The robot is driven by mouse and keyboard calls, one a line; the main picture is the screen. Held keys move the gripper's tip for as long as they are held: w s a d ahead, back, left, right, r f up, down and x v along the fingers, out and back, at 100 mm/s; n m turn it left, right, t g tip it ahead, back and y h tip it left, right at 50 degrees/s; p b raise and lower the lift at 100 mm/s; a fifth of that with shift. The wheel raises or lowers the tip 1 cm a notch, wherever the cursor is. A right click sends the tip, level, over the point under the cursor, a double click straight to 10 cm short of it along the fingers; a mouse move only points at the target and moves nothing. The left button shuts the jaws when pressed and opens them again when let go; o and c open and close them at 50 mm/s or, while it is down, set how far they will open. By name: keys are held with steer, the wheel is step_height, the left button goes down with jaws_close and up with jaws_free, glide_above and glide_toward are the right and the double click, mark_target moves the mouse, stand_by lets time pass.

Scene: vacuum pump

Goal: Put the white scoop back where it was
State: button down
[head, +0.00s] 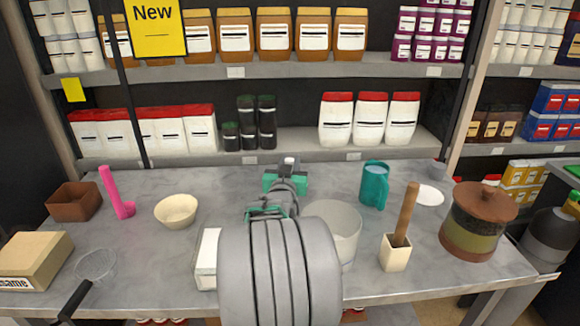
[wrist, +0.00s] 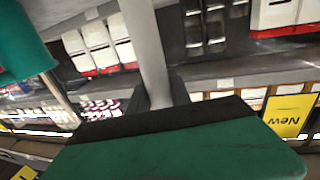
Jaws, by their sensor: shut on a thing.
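My gripper (head: 286,181) is over the middle of the table, toward its back, with green parts showing on both sides. In the wrist view its dark fingers (wrist: 160,92) are shut on a plain pale grey-white bar, which I take to be the handle of the white scoop (wrist: 148,42). The bar runs up and out of that picture, so the scoop's bowl is not seen. In the head view the arm hides most of the scoop. I cannot tell whether the scoop touches the table.
A teal pitcher (head: 375,184) and a white round container (head: 335,228) stand right of my arm, with a wooden tool in a cream holder (head: 394,253) and a lidded jar (head: 478,222) beyond. A cream bowl (head: 177,211), pink object (head: 118,195) and white box (head: 208,258) are left.

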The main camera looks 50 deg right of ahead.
steer(key=shift+f, duration=0.1)
steer(key=c, duration=1.2)
jaws_free()
steer(key=shift+r, duration=0.3)
steer(key=b+v, duration=0.2)
steer(key=v, duration=1)
steer(key=shift+f, duration=0.15)
